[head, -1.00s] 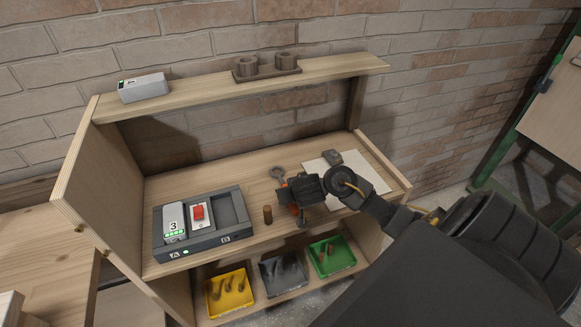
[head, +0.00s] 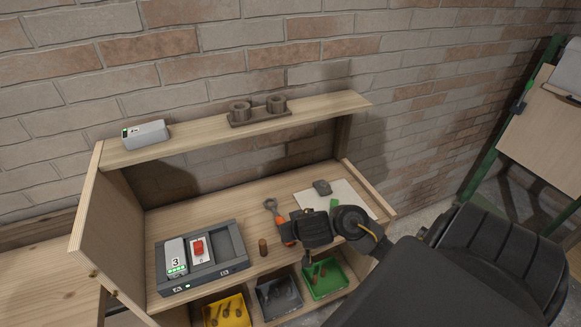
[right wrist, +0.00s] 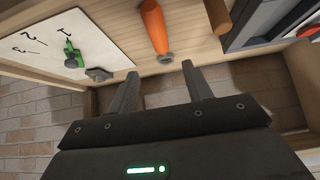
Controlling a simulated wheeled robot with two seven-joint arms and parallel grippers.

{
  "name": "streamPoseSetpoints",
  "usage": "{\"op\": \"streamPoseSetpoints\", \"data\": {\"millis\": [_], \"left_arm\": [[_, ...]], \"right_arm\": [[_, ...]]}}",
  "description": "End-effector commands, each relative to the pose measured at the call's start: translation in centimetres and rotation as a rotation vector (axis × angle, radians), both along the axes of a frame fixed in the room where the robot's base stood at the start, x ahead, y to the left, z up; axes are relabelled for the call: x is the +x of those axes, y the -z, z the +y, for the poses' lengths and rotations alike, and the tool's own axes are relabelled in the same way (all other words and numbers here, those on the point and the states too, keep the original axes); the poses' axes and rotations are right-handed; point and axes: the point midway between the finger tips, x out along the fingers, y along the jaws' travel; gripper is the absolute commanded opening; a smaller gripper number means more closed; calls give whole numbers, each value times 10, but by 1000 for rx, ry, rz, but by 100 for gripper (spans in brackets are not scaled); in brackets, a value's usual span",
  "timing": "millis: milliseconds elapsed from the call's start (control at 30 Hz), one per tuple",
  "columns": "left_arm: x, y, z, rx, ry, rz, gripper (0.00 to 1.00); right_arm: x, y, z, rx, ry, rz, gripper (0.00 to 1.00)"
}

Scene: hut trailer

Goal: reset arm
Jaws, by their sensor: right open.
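My right gripper (head: 291,231) is above the workbench, beside an orange-handled tool (head: 271,206) with a metal ring end. It partly hides the tool's handle in the head view. In the right wrist view the two fingers of the gripper (right wrist: 160,72) are apart with nothing between them. The orange handle (right wrist: 154,25) lies just beyond the fingertips. My left gripper is not in view.
A charger dock (head: 205,273) holding a battery marked 3 and a red-switch unit is at left. A numbered white sheet (head: 352,197) lies at right. Yellow (head: 228,312), grey and green bins are below, a shelf (head: 205,134) above.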

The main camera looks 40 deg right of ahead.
Motion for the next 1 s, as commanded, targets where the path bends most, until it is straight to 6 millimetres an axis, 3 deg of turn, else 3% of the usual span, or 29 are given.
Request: {"op": "streamPoseSetpoints", "data": {"millis": [633,767,1000], "left_arm": [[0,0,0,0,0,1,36],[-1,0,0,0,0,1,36],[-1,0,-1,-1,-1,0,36]], "right_arm": [[-6,4,6,-4,-16,12,50],[-31,16,30,-20,-86,65,50],[-106,35,80,-42,-271,226,50]]}}
